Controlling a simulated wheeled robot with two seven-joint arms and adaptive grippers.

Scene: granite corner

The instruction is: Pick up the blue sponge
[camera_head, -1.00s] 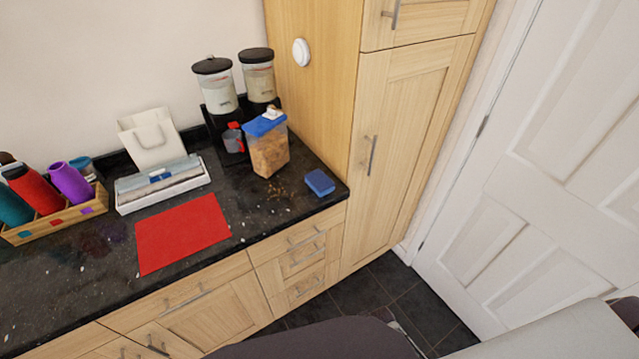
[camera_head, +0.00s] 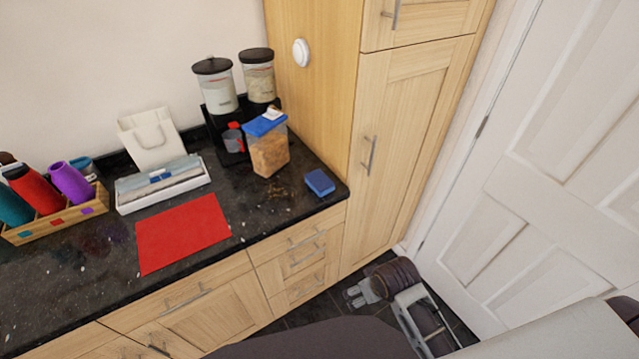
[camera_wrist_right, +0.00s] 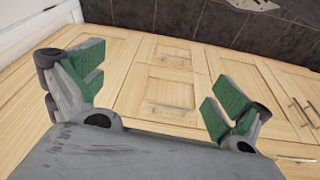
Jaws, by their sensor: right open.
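The blue sponge (camera_head: 320,182) lies on the dark granite counter near its right front corner, beside the tall wooden cabinet. My right gripper (camera_head: 354,296) is low in front of the drawers, below the counter and well apart from the sponge. In the right wrist view my right gripper (camera_wrist_right: 155,85) is open and empty, its green-padded fingers spread wide before cabinet fronts. The sponge is not visible in the right wrist view. My left gripper is not in view.
A clear container (camera_head: 269,150) with a blue lid stands left of the sponge, with crumbs before it. A red mat (camera_head: 183,234) lies farther left. The tall cabinet (camera_head: 315,80) bounds the counter on the right. A white door (camera_head: 550,170) is at far right.

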